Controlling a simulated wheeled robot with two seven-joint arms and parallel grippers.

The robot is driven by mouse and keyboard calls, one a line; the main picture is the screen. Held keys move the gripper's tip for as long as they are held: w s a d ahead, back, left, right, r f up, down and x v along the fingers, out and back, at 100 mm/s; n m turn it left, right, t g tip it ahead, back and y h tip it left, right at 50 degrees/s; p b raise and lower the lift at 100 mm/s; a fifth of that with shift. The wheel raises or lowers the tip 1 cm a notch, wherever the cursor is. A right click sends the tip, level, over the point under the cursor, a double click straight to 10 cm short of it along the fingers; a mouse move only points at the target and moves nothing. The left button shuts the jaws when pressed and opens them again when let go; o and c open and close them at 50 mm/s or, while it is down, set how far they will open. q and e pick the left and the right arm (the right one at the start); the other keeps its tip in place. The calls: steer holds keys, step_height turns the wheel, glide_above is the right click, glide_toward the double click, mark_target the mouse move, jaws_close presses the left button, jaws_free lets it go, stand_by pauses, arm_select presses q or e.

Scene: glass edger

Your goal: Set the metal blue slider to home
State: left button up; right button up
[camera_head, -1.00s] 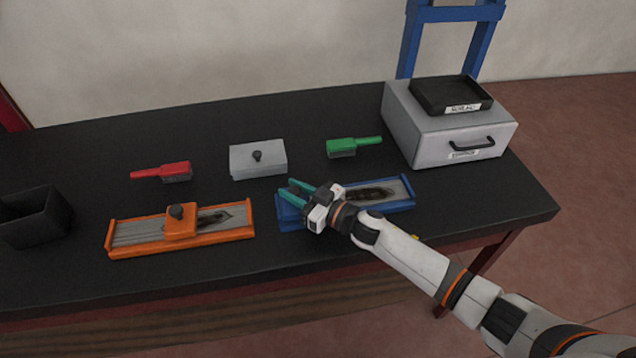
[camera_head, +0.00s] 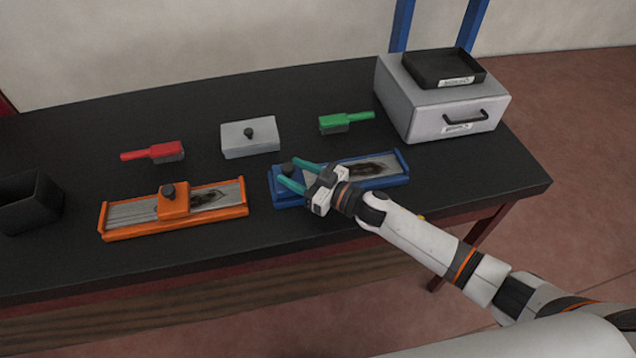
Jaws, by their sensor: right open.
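The blue rail (camera_head: 383,183) lies on the black table, with a grey bed and a dark stain towards its right end. The blue slider, with its dark knob (camera_head: 287,168), sits at the rail's left end, partly hidden by my fingers. My right gripper (camera_head: 289,171) is open, its teal fingers pointing left around the knob; I cannot tell whether they touch it. My left gripper is not in view.
An orange rail (camera_head: 120,232) with an orange slider (camera_head: 173,202) lies to the left. Behind are a red brush (camera_head: 152,154), a grey block with a knob (camera_head: 250,139) and a green brush (camera_head: 345,122). A grey drawer box (camera_head: 425,115) carrying a black tray (camera_head: 410,59) stands right; a black bin (camera_head: 30,212) stands left.

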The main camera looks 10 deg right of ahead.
steer(key=b+v, duration=0.1)
steer(key=v, duration=0.7)
steer(key=shift+s+f+b, duration=0.15)
steer(key=shift+b, duration=0.15)
steer(key=shift+s+d, duration=0.25)
